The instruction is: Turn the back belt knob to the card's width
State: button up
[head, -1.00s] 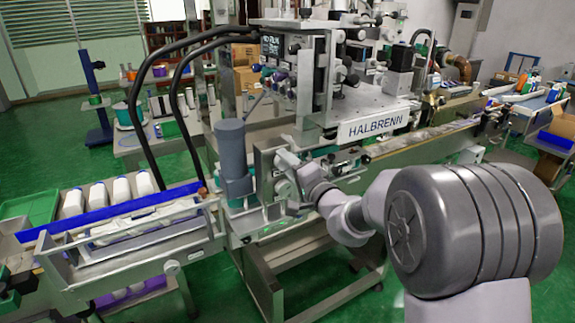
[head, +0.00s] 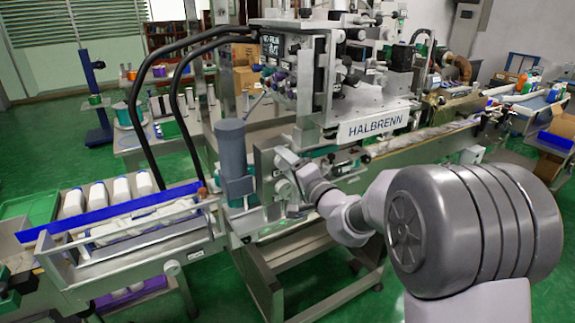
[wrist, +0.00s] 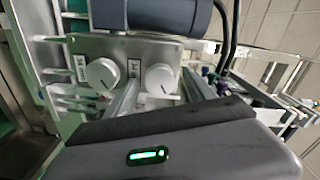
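In the wrist view, two round white knobs with dark pointer lines sit side by side on a grey metal plate (wrist: 122,48): a left knob (wrist: 102,73) and a right knob (wrist: 160,79). Which one is the back belt knob I cannot tell for sure. A small printed label (wrist: 134,68) is between them, too small to read. My gripper (wrist: 158,93) has its fingers apart, one on each side of the right knob; contact is not clear.
A dark grey cylinder (wrist: 150,14) lies close above the knob plate; it stands upright in the head view (head: 231,148). A conveyor with white bottles (head: 97,194) and a blue rail (head: 110,212) is at left. Green floor is open at the front.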

jog(key=p+v, duration=0.2)
jog(key=v, duration=1.5)
jog(key=shift+s+d, duration=0.15)
jog(key=s+a+r+n+g+y, duration=0.1)
jog(key=s+a+n+g, duration=0.2)
jog(key=s+a+g, duration=0.35)
jog(key=s+a+n+g+y, duration=0.1)
jog(key=s+a+n+g, duration=0.15)
jog(key=s, duration=0.75)
jog(key=s+d+f+g+h, duration=0.2)
jog(key=s+h, duration=0.1)
jog(key=s, duration=0.4)
jog(key=s+d+f+m+t+h, duration=0.1)
jog(key=s+d+m+h, duration=0.1)
jog(key=d+h, duration=0.5)
jog(key=d, duration=0.5)
jog(key=shift+s+d+t, duration=0.2)
jog(key=shift+s+t, duration=0.2)
